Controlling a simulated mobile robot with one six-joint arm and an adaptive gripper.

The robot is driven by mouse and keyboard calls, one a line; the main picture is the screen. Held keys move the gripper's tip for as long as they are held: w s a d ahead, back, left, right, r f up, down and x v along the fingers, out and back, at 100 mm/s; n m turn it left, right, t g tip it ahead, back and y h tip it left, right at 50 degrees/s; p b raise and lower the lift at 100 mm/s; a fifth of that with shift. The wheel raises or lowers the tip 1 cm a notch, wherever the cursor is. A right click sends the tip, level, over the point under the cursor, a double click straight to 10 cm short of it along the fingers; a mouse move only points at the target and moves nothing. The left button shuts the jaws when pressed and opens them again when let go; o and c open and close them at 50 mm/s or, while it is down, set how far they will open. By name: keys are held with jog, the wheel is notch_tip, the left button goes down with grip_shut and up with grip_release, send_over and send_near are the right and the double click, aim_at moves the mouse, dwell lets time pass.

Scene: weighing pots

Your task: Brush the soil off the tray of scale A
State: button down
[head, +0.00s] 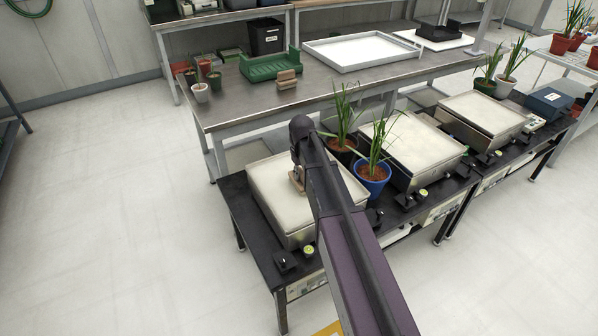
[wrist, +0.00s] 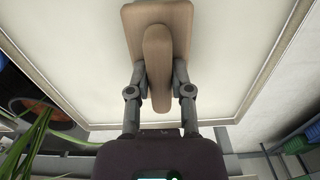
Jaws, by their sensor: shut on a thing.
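My gripper (wrist: 158,82) is shut on the handle of a tan brush (wrist: 157,18). In the head view the brush (head: 296,180) is low over the pale tray of the leftmost scale (head: 272,190), partly behind my arm. I cannot tell whether it touches the tray. The tray (wrist: 95,80) fills most of the wrist view behind the brush. No distinct soil shows on its visible surface, and my arm hides part of it. I cannot read a letter on this scale.
A blue pot with a plant (head: 372,176) and a darker plant pot (head: 342,148) stand just right of the tray. Two more scales (head: 420,145) (head: 485,112) stand further right. A metal bench (head: 240,105) behind holds a green tray (head: 270,66) and a brown block (head: 287,80).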

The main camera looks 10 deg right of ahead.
jog(key=shift+s+d, duration=0.3)
jog(key=shift+s, duration=0.5)
jog(key=shift+s, duration=0.1)
jog(key=shift+s+d+f, duration=0.1)
jog(key=shift+s+d, duration=0.2)
jog(key=shift+s, duration=0.6)
jog(key=shift+s+d+f, duration=0.1)
jog(key=shift+s+d, duration=0.2)
jog(key=shift+s, duration=0.6)
jog(key=shift+r, duration=0.15)
jog(key=shift+w, duration=0.2)
jog(key=shift+w+a, duration=0.3)
jog(key=shift+w, duration=0.55)
jog(key=shift+w+a, duration=0.3)
jog(key=shift+w, duration=0.75)
